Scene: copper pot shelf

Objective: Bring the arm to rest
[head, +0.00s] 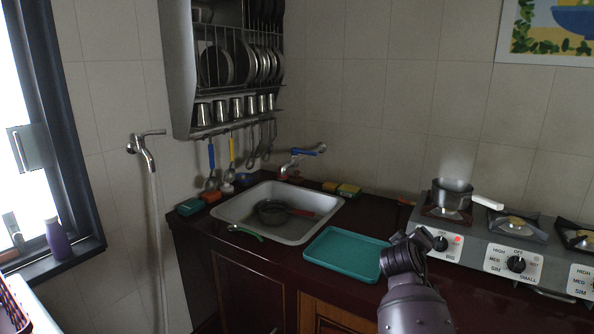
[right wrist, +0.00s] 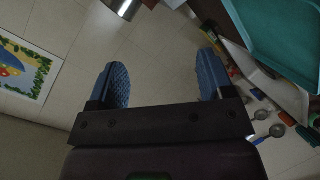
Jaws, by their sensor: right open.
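My right arm (head: 415,305) comes in from the bottom of the head view, at the right of the teal tray. It is raised in front of the counter and the stove's left end. My right gripper (right wrist: 163,80) shows in the right wrist view with its two blue ribbed fingertips wide apart. Nothing is between the fingers, and only the tiled wall shows behind them. The fingers cannot be made out in the head view. My left arm and gripper are not in view.
A teal tray (head: 345,254) lies on the dark counter, partly behind my arm. A sink (head: 240,207) holds a dark pan (head: 270,212). A steaming pot (head: 452,194) sits on the stove (head: 475,240). A dish rack (head: 240,60) hangs on the wall.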

